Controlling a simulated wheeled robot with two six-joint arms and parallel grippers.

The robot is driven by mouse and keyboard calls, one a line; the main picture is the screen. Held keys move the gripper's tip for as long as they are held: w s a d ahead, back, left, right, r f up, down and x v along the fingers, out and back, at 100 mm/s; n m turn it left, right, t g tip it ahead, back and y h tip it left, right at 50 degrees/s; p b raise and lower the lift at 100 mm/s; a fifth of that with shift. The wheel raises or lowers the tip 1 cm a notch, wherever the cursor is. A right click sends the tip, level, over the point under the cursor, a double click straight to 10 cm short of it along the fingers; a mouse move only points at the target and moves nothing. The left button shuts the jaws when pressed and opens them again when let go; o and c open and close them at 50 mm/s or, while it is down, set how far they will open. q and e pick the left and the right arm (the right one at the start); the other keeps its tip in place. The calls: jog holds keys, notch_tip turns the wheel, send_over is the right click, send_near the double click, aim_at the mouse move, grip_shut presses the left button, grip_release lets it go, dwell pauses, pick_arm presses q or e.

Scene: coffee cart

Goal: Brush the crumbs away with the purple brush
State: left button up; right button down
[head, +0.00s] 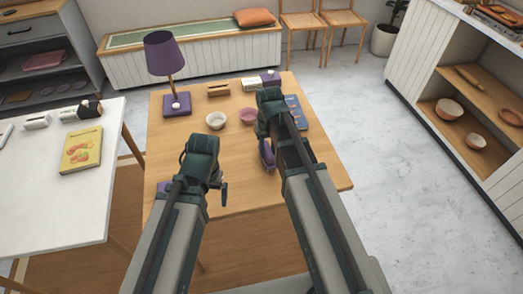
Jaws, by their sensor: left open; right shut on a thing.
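My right gripper (268,164) is over the wooden table, right of its middle, mostly hidden by my own arm. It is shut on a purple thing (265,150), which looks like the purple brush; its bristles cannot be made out. My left gripper (223,193) is open and empty over the front left part of the table. No crumbs can be made out; they may be too small or hidden behind my arms.
On the wooden table (240,192) are a purple lamp (161,53), a white bowl (216,120), a pink bowl (248,116), a blue book (296,112) and a purple item (165,187). A white table (60,205) with a yellow book (82,150) stands left.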

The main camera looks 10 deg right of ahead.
jog(key=shift+d, duration=0.65)
pick_arm(q)
jog(key=shift+r, duration=0.15)
pick_arm(e)
jog(key=shift+r, duration=0.15)
pick_arm(q)
notch_tip(320, 180, up, 6)
jog(key=p, duration=0.6)
pick_arm(e)
notch_tip(320, 180, up, 6)
jog(key=shift+f, duration=0.1)
notch_tip(320, 180, up, 3)
jog(key=p, duration=0.3)
pick_arm(q)
notch_tip(320, 180, up, 3)
jog(key=shift+f, duration=0.1)
pick_arm(e)
jog(key=shift+s, duration=0.1)
